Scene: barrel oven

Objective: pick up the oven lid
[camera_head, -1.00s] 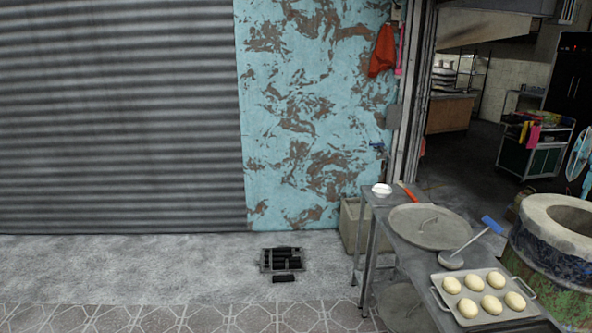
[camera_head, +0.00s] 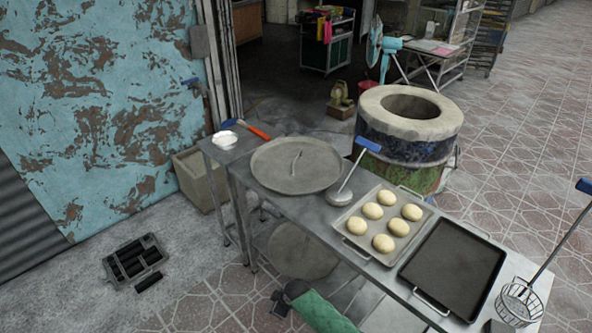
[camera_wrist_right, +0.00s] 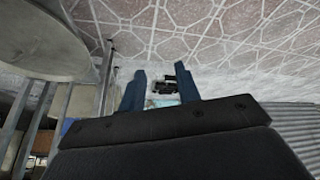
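The oven lid (camera_head: 275,170), a round grey metal disc with a thin raised handle (camera_head: 296,162), lies flat on the far left part of the metal table (camera_head: 335,247). Nothing is touching its handle. My right gripper (camera_wrist_right: 160,80) shows in the right wrist view with its two blue fingers apart and nothing between them up close. It points over the tiled floor, with table legs and a round grey disc (camera_wrist_right: 45,40) to the left; I cannot tell which disc this is. My left gripper is not in view.
Beside the lid are a white bowl (camera_head: 224,139), a blue-handled ladle (camera_head: 341,197), a tray with several dough balls (camera_head: 346,244) and a dark tray (camera_head: 452,266). The barrel oven (camera_head: 409,125) stands open behind. A green object (camera_head: 322,313) shows at the bottom.

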